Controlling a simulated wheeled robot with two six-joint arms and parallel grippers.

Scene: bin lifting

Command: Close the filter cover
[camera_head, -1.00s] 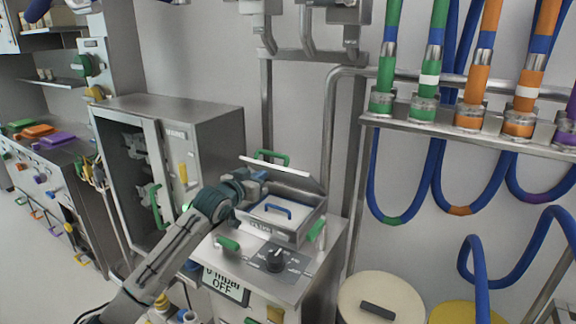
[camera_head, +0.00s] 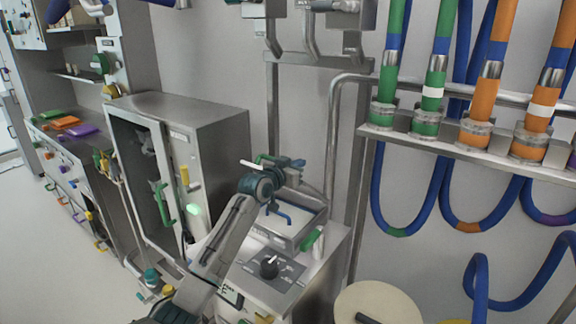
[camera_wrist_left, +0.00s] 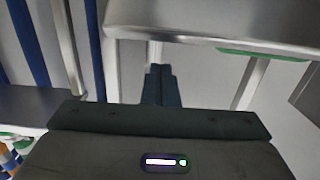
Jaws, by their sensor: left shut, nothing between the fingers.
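The filter cover (camera_head: 252,164) is a thin grey lid, raised and tilted open above the filter box. My arm hides much of it in the head view. The open filter box (camera_head: 296,235) is a square metal housing with a blue handle (camera_head: 283,213) inside. My left gripper (camera_head: 292,163) is shut and empty, up at the raised cover. In the left wrist view, the shut fingers (camera_wrist_left: 158,86) point toward the wall, below a grey metal panel that looks like the cover (camera_wrist_left: 210,22), with a green handle (camera_wrist_left: 262,54) on it. Contact cannot be told. My right gripper is out of view.
An open-door metal cabinet (camera_head: 215,140) stands left. A pipe frame (camera_head: 333,130) rises behind; blue hoses (camera_head: 410,215) hang right. A round drum lid (camera_head: 378,305) is front right.

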